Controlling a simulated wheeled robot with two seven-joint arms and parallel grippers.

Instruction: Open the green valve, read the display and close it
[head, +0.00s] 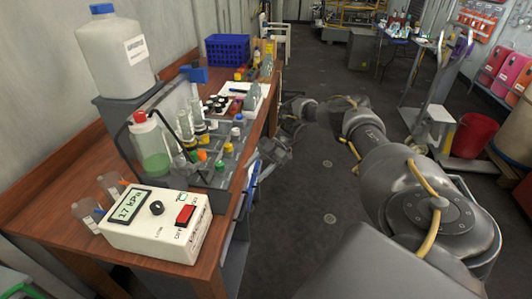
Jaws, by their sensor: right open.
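The display (130,205) is on a white box at the front of the wooden table and reads 17 kPa. The box also has a black knob (157,208) and a red switch (185,214). I cannot make out a green valve for certain; a small green part (228,148) shows among the coloured caps on the bench rack. My right gripper (272,152) is at the table's right edge, beside the rack and beyond the display box. It is small in view and open, with nothing seen in it. My left gripper is not in view.
A bottle of green liquid (151,150), a large white jug (115,55) and a blue crate (227,49) crowd the wooden table (60,222). A red bucket (473,134) and a trolley stand at the right. The dark floor (320,65) between is clear.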

